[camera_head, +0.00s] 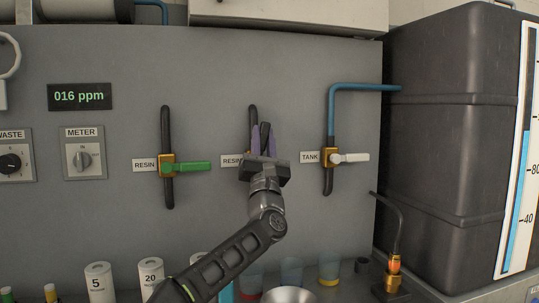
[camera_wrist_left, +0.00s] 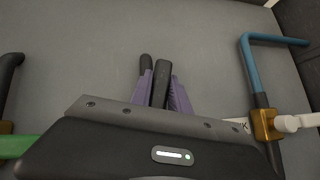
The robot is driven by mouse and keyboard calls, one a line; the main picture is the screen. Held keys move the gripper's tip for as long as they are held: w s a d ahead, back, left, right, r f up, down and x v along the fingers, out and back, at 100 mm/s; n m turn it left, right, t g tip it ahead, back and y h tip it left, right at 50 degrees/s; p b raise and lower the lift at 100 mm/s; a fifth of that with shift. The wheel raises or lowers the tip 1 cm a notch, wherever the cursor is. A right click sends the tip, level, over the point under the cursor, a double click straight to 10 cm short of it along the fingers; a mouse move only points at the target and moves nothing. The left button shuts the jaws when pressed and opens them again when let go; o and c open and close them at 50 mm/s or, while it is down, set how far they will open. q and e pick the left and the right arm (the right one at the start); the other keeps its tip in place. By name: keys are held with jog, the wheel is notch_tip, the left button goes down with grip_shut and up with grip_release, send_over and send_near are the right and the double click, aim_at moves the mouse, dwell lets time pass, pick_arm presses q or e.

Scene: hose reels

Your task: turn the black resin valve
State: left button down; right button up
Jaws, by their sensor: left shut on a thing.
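The black resin valve sits on the grey panel in the middle of the head view. Its black handle (camera_head: 265,129) points up, close beside the dark vertical hose (camera_head: 252,113). My left gripper (camera_head: 264,142) is shut on this handle, with a purple finger on each side. The wrist view shows the same handle (camera_wrist_left: 162,80) between the fingers of my left gripper (camera_wrist_left: 162,92). The gripper hides most of the brass valve body and part of its "RESIN" label (camera_head: 231,160). My right gripper is not in view.
A green-handled valve (camera_head: 185,167) labelled "RESIN" is to the left. A white-handled "TANK" valve (camera_head: 350,158) with a blue pipe (camera_head: 360,87) is to the right. The display (camera_head: 79,96) reads 016 ppm. Cups and cylinders (camera_head: 151,275) stand below, near my forearm.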

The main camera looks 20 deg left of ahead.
pick_arm(q)
jog(key=shift+s+a+n+g+y+b, duration=0.15)
jog(key=shift+n+g+y, duration=0.3)
jog(key=shift+n+y, duration=0.55)
jog(key=shift+s+a+n+g+y+b, duration=0.1)
jog(key=shift+a+n+g+y, duration=0.25)
jog(key=shift+n+y, duration=0.65)
jog(key=shift+s+a+n+g+y+b, duration=0.15)
jog(key=shift+n+g+y, duration=0.35)
jog(key=shift+n+y, duration=0.5)
jog(key=shift+n, duration=0.3)
jog(key=c, duration=1.2)
grip_release()
jog(key=shift+r, duration=0.1)
jog(key=shift+c, duration=0.2)
jog(key=shift+s+d+f+b, duration=0.2)
jog(key=shift+s+f+b, duration=0.15)
jog(key=shift+f+b, duration=0.15)
jog(key=b+v, duration=0.2)
jog(key=v, duration=0.4)
jog(key=shift+s+b, duration=0.3)
